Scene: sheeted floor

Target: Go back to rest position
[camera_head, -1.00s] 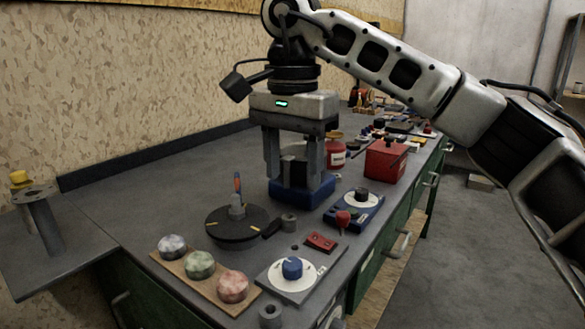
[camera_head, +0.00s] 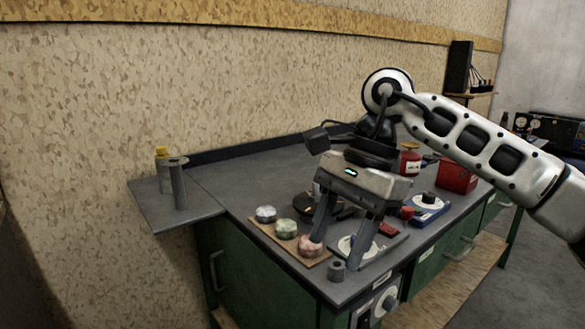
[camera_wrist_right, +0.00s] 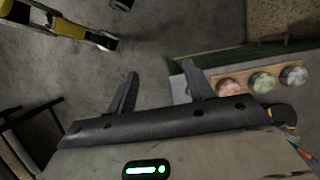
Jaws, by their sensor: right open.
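My right gripper (camera_head: 338,246) is open, its two fingers spread and pointing down over the front corner of the workbench. Nothing shows between the fingers in the right wrist view (camera_wrist_right: 160,70), where grey floor and the bench edge lie beyond them. In the head view one finger overlaps the red-mottled knob (camera_head: 310,246); I cannot tell the gap to it. My left gripper is not in view.
The grey workbench (camera_head: 240,185) carries mottled knobs on a wooden board, a blue switch plate (camera_head: 430,207) and a red box (camera_head: 456,177). A side shelf (camera_head: 150,207) holds a grey post (camera_head: 178,185). Floor (camera_wrist_right: 60,70) shows beside the bench.

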